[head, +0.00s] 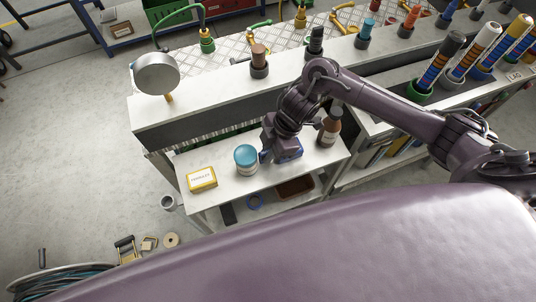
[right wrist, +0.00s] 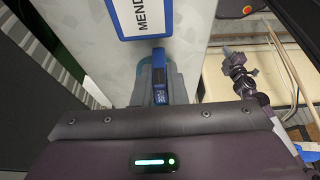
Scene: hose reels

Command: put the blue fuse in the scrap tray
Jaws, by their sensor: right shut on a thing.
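The blue fuse (right wrist: 160,92), with a dark label panel, is between the fingers of my right gripper (right wrist: 160,75) in the right wrist view. That gripper (head: 267,154) is low over the white lower shelf in the head view, between a teal-lidded jar and a blue box. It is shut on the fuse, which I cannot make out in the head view. A brown tray (head: 294,187) lies on the shelf below; I cannot tell whether it is the scrap tray. A purple arm of mine shows small in the right wrist view; its gripper state is unclear.
On the white shelf (head: 225,203) stand a yellow box (head: 202,178), the teal-lidded jar (head: 246,158), the blue box (head: 289,149) and a brown bottle (head: 330,127). The upper bench (head: 200,121) edge rises behind. A hose reel (head: 70,284) lies on the floor.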

